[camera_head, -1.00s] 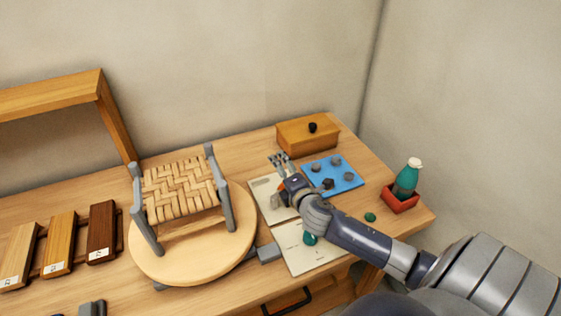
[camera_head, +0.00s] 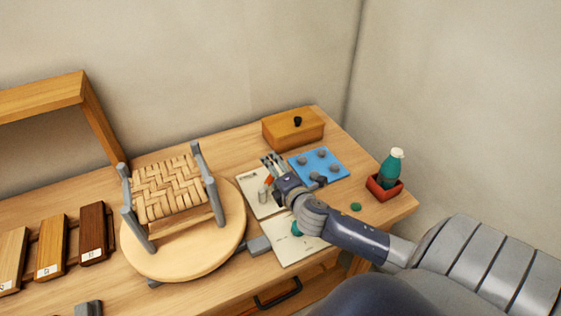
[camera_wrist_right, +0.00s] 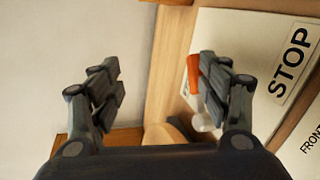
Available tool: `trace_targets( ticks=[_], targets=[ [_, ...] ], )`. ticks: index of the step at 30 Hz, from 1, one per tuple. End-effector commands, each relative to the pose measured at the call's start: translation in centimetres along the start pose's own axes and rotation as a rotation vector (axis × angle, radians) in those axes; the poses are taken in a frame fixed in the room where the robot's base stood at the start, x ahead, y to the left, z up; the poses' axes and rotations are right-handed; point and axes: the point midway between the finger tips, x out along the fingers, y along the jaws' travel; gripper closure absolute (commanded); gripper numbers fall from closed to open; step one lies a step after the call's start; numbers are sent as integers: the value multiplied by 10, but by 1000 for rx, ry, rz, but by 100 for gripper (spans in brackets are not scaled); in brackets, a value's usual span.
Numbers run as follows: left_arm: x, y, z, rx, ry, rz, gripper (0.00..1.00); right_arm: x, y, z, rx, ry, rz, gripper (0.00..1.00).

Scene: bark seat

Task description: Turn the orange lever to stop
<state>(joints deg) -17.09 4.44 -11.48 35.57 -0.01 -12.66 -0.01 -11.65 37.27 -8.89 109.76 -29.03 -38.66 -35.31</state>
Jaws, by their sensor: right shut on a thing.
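The orange lever (camera_head: 268,181) stands on a pale panel (camera_head: 250,204) right of the round turntable. In the right wrist view the lever (camera_wrist_right: 193,74) lies against the inner side of the right-hand finger, with its whitish pivot (camera_wrist_right: 201,119) just below. The word STOP (camera_wrist_right: 291,62) is printed on the panel beside it. My left gripper is out of view.
A woven seat (camera_head: 167,188) stands on the turntable (camera_head: 190,262). A blue tray (camera_head: 331,174) with grey knobs, a wooden box (camera_head: 293,129) and a teal bottle (camera_head: 391,168) in a red holder (camera_head: 383,187) are nearby. Wood samples (camera_head: 52,246) lie at left.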

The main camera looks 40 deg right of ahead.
Motion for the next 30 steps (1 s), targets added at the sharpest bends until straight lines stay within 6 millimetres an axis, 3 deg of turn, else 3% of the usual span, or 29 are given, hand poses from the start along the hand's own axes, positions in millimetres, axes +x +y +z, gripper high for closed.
trace_targets(
  ticks=[1, 3, 11, 30],
  targets=[
    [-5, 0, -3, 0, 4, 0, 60, -5, 14, -1, 5, 4, 22, 56],
    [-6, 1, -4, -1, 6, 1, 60, -10, 12, -3, 5, 4, 18, 74],
    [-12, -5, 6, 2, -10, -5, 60, -27, 6, -7, 5, 4, 9, 74],
    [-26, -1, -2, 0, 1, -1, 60, -72, 1, -16, 6, 4, 4, 74]
  ],
)
